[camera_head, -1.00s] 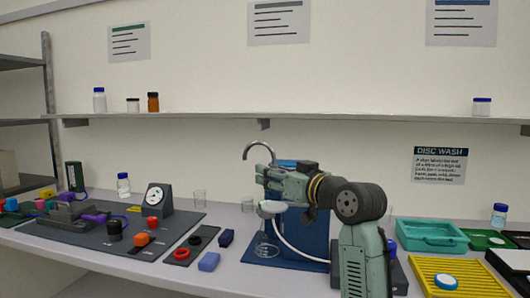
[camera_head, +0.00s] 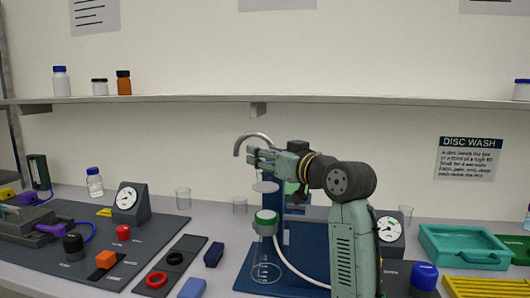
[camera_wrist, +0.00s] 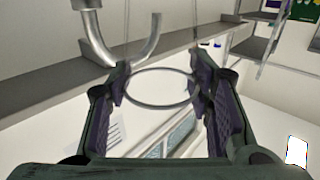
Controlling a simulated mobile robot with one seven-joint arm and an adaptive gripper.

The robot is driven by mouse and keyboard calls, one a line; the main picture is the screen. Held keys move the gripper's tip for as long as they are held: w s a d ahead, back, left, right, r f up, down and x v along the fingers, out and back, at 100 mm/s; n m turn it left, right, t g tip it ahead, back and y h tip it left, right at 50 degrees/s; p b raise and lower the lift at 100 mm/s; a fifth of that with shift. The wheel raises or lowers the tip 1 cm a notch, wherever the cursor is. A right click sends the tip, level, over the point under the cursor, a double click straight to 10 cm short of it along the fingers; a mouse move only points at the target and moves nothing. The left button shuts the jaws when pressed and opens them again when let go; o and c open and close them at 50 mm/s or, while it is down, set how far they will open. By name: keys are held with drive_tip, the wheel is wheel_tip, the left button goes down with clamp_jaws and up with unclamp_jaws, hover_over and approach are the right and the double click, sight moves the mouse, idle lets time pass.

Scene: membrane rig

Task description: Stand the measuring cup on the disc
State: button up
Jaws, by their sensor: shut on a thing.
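My gripper (camera_head: 262,158) is shut on the clear measuring cup, holding it near its round rim, which shows between the fingers in the wrist view (camera_wrist: 160,88). In the head view the cup's pale round bottom (camera_head: 265,187) hangs below the fingers. The cup looks upright. Its clear walls are hard to make out. The cup's bottom is roughly above the disc.
A metal tap (camera_head: 252,138) curves close behind my gripper. A blue stand (camera_head: 300,240) is right of the flask, with a white hose. Clear beakers (camera_head: 183,198) stand at the back. A teal tray (camera_head: 462,247) is at right, and a shelf (camera_head: 360,99) runs above.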

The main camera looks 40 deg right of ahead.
sight(271, 184)
drive_tip(key=shift+s+a+f+b, duration=0.15)
drive_tip(key=shift+f+b, duration=0.15)
drive_tip(key=shift+f, duration=0.25)
drive_tip(key=shift+f+b, duration=1.7)
drive_tip(key=shift+f, duration=1)
drive_tip(key=shift+f, duration=0.25)
drive_tip(key=o, duration=1.3)
drive_tip(key=shift+o, duration=0.2)
drive_tip(key=s, duration=1.2)
drive_tip(key=shift+a, duration=0.1)
